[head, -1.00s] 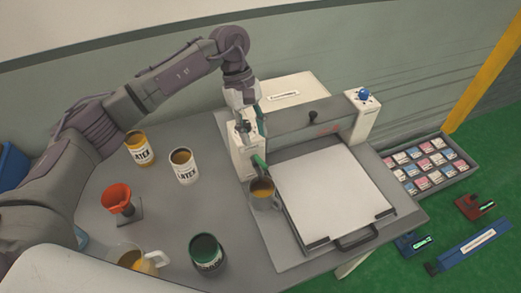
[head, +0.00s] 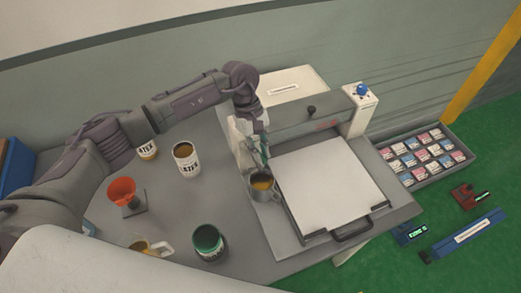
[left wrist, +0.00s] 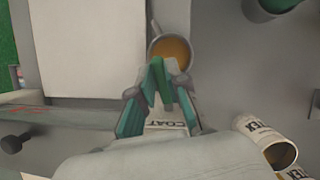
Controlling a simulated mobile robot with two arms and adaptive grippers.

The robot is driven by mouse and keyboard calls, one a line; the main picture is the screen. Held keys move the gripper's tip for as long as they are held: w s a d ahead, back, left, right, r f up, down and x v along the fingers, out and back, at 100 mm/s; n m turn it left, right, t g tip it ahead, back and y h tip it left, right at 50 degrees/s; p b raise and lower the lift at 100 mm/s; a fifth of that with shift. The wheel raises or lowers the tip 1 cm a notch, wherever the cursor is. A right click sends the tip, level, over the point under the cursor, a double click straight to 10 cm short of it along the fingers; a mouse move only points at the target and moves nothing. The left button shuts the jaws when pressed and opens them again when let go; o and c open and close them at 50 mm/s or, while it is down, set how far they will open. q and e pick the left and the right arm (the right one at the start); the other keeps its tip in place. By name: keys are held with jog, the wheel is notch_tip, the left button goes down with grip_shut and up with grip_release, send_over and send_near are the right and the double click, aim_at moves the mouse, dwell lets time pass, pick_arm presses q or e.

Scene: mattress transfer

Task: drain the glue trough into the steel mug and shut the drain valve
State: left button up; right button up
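The steel mug (head: 259,193) stands upright at the left side of the coating machine (head: 302,128), with amber glue (head: 263,183) inside. The mug (left wrist: 155,50) also shows in the left wrist view, just beyond my fingertips. My left gripper (head: 263,163) is low beside the machine's left post, close above the mug's back rim. In the left wrist view its teal fingers (left wrist: 157,75) come together at the tips and look shut. I cannot make out the drain valve or anything between the tips. The trough's inside is hidden. My right gripper is not in view.
A white board (head: 330,187) covers the machine bed. A green can (head: 208,244), a white latex can (head: 187,159), a red funnel (head: 122,190) and a glass jug (head: 150,248) stand on the table left of the mug. A tray of small packs (head: 421,157) lies at the right.

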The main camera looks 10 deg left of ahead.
pick_arm(q)
grip_shut()
jog(key=shift+w+f+n+b, duration=0.15)
jog(key=shift+n+b, duration=0.35)
jog(key=shift+b, duration=0.3)
jog(key=shift+w+r+n+t+b, duration=0.1)
jog(key=shift+w+n+t+b, duration=0.6)
jog(key=shift+n+b, duration=1.8)
jog(key=shift+w+r+n+t+b, duration=0.1)
jog(key=shift+n+t+b, duration=1.05)
jog(key=shift+n+b, duration=1.3)
jog(key=shift+w+n+t+b, duration=0.35)
jog(key=shift+n+t+b, duration=0.6)
jog(key=shift+n+b, duration=1.5)
jog(key=shift+m+b, duration=0.3)
jog(key=shift+b, duration=0.1)
jog(key=o, duration=0.6)
grip_release()
